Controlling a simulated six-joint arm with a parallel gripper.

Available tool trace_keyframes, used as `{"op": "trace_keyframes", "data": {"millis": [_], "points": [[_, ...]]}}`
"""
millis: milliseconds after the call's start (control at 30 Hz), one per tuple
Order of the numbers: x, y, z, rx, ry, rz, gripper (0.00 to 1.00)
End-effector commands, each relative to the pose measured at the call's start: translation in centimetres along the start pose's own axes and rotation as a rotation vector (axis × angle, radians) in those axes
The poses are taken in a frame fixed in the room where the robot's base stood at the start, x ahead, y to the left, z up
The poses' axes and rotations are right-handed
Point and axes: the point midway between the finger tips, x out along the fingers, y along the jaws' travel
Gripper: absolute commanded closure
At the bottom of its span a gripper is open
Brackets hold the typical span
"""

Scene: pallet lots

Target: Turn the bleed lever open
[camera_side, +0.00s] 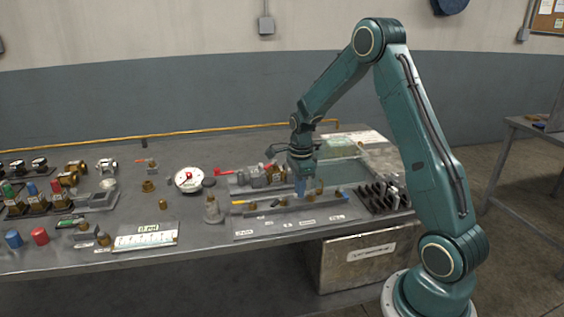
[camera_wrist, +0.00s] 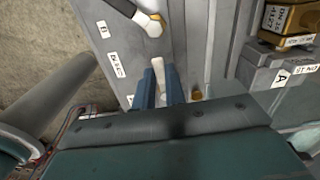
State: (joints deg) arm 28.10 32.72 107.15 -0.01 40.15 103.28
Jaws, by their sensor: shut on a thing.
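My gripper (camera_side: 301,187) reaches down over the rear part of the labelled grey valve panel (camera_side: 292,226). In the wrist view its two blue fingers (camera_wrist: 162,88) are shut on a pale, narrow lever (camera_wrist: 160,72), whose rounded end shows between them. The lever's lower part and pivot are hidden by the fingers and gripper body. White labels (camera_wrist: 117,65) lie on the panel to the left of the lever; their small print is hard to read. In the side view the gripper hides the held lever.
A white-tipped dark handle with a gold ring (camera_wrist: 153,17) is close ahead of the fingers. A brass block (camera_wrist: 286,20) on a raised grey mount stands to the right. In the side view, a black rack (camera_side: 382,197) is right of the panel and a round gauge (camera_side: 188,180) left.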

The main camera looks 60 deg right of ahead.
Motion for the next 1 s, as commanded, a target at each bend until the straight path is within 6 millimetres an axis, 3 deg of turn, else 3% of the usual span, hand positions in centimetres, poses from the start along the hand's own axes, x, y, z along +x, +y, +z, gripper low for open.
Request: {"op": "trace_keyframes", "data": {"millis": [367,1000], "points": [[-0.1,1.0,-0.1,-0.248,0.000,-0.001,1.00],[-0.1,3.0,-1.4,-0.851,0.000,-0.001,1.00]]}}
